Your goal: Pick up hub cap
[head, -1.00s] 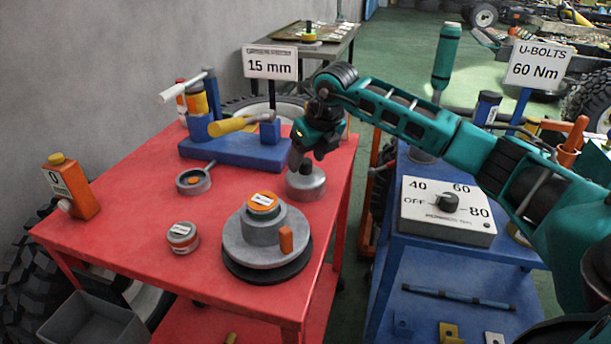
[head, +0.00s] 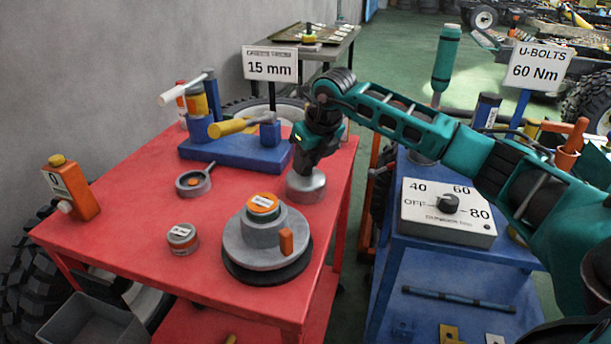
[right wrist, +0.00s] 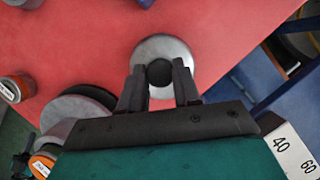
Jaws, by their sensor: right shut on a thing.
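The hub cap (head: 305,189) is a round silver-grey cap that rests on the red table near its right edge. In the right wrist view the hub cap (right wrist: 155,45) shows as a silver disc with a dark knob (right wrist: 159,73) in its middle. My right gripper (head: 307,168) is directly above it, pointing down. In the right wrist view the two dark fingers of my right gripper (right wrist: 160,78) are on either side of the knob, shut on it. In the head view the knob is hidden by the gripper. My left gripper is out of view.
On the red table (head: 135,190) are a grey hub (head: 262,250) with an orange top, a small tin (head: 182,237), a round gauge-like part (head: 193,182), a blue vise-like fixture (head: 235,150) and an orange bottle (head: 72,190). A blue cart with a dial box (head: 447,212) stands at the right.

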